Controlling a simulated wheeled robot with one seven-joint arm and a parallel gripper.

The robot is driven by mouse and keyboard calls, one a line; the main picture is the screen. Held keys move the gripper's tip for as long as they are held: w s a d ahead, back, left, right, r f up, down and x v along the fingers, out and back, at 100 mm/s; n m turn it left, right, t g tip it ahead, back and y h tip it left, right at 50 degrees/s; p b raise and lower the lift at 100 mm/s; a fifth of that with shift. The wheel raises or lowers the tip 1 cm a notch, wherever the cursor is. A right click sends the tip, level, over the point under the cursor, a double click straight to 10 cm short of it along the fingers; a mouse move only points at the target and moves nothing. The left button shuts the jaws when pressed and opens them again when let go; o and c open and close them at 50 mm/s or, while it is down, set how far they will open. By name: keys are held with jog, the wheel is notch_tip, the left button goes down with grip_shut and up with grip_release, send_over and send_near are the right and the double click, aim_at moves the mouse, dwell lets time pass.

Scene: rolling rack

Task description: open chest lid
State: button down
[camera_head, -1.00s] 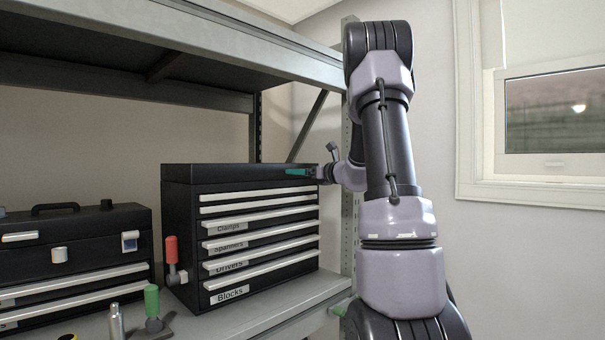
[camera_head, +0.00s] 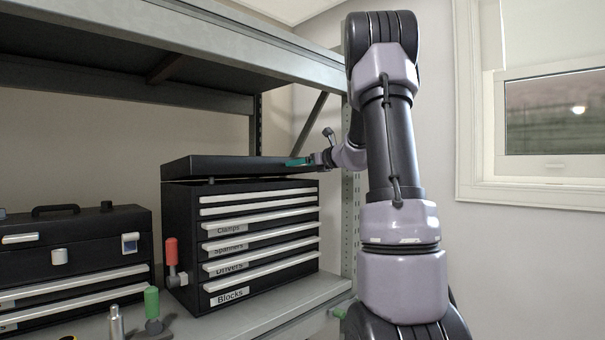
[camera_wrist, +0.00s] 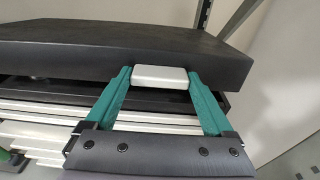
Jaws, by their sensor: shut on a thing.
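The black chest (camera_head: 190,250) with several labelled drawers stands on the rack shelf. Its lid (camera_head: 235,168) is raised a little at the front, with a narrow dark gap below it. In the wrist view the lid (camera_wrist: 60,52) spans the top, with a white handle (camera_wrist: 160,76) on its front edge. My gripper (camera_head: 300,162) is at the lid's right front in the head view. In the wrist view its green fingers (camera_wrist: 160,80) are shut on the white handle. The inside of the chest is hidden.
A smaller black toolbox (camera_head: 75,250) stands to the left. A red-handled clamp (camera_head: 172,255) and a green-handled clamp (camera_head: 152,305) are near the chest's left front. The upper shelf (camera_head: 200,50) is above the lid. A rack post (camera_head: 347,215) is at right.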

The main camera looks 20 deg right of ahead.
jog(key=w+a+r+g, duration=0.1)
jog(key=w+r, duration=0.2)
jog(key=r, duration=0.3)
jog(key=w+a+r+g, duration=0.1)
jog(key=w+r, duration=0.2)
jog(key=r, duration=0.4)
jog(key=shift+a+r+h, duration=0.15)
jog(key=shift+r+h, duration=0.15)
jog(key=shift+h, duration=0.1)
grip_release()
jog(key=shift+f, duration=0.1)
jog(key=shift+s, duration=0.1)
